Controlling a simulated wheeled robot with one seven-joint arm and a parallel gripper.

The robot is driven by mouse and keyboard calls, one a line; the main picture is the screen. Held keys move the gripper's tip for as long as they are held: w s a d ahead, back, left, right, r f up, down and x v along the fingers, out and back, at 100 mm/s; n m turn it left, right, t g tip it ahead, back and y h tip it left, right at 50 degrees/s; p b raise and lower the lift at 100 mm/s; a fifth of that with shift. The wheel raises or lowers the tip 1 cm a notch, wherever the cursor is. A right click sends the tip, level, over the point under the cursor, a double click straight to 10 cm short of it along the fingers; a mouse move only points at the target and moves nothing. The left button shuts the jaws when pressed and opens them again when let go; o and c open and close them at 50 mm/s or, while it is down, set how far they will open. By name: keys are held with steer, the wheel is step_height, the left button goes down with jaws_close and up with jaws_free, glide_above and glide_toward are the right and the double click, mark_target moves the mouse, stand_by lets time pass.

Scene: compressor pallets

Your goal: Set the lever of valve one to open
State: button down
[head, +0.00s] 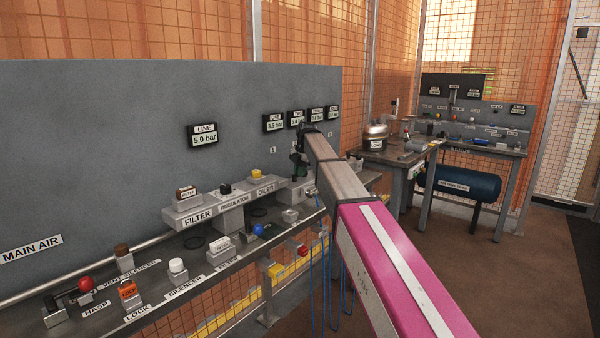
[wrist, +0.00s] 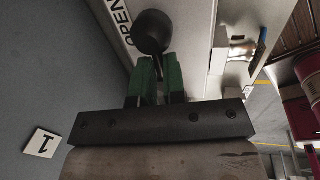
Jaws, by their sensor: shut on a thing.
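In the wrist view, the lever of valve one (wrist: 152,33) shows as a dark round knob on a thin stem. My gripper (wrist: 158,68) has its green fingers closed around the stem, just below the knob. A white plate lettered OPEN (wrist: 124,20) lies beside the knob, partly covered by it. A number 1 tag (wrist: 42,146) is on the grey panel at the left. In the head view, my gripper (head: 298,168) is at the bench by the panel, under the gauges; my arm hides the lever and most of the valve.
The ONE gauge (head: 275,123) reads about 3.5 bar; the LINE gauge (head: 204,135) reads 5.0 bar. The bench (head: 150,270) holds filter, regulator and oiler blocks, a blue knob (head: 257,230) and a red knob (head: 86,284). A second bench with a blue tank (head: 465,183) stands behind, right. Brown floor is clear.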

steer(key=shift+w+d, duration=0.35)
steer(key=shift+w, duration=0.1)
steer(key=c, duration=1.2)
jaws_free()
steer(key=shift+c, duration=0.2)
steer(key=shift+o, duration=0.3)
steer(key=shift+w+d, duration=0.1)
steer(key=shift+d, duration=0.05)
steer(key=shift+s+r, duration=0.2)
steer(key=shift+r, duration=0.1)
steer(key=v, duration=1)
